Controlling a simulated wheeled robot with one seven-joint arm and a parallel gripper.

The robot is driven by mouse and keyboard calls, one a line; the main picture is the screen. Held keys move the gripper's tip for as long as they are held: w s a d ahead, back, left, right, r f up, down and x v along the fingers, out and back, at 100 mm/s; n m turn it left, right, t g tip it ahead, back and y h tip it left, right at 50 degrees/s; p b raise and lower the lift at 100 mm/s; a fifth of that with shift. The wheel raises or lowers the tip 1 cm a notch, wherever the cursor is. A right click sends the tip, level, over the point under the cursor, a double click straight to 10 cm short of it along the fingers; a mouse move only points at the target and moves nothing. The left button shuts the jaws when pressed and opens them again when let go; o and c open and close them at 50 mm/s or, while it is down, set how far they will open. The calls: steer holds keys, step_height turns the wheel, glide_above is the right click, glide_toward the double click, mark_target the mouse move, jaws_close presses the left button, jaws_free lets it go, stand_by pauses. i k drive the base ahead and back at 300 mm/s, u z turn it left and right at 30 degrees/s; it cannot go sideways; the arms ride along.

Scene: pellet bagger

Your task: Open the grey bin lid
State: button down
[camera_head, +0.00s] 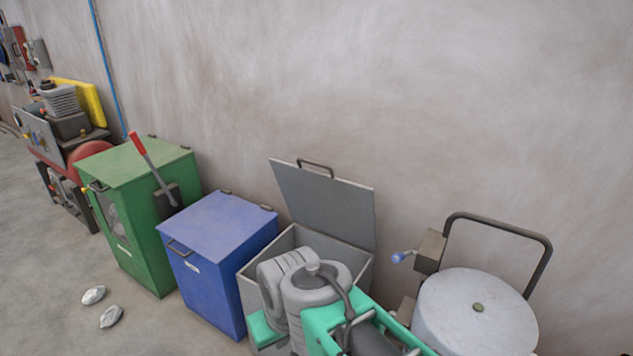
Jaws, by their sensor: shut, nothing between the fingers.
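The grey bin (266,250) stands against the wall, right of the blue bin. Its grey lid (325,207) is raised and stands steeply upright at the back, leaning toward the wall. The lid's dark handle (315,166) is at its top edge. The bin's mouth is open, and its back and left inner walls show. My grey and teal arm covers the front and part of the opening. My gripper's fingers do not show in this view.
A blue bin (212,262) and a green bin (137,190) with a red-handled lever (140,147) stand to the left, both shut. A round white drum (474,318) with a bent tube handle (500,229) stands at the right. Two silvery lumps (94,295) lie on the floor.

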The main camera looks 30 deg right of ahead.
mark_target(339, 208)
steer(key=u, duration=0.9)
steer(key=i, duration=1.25)
steer(key=z, duration=0.25)
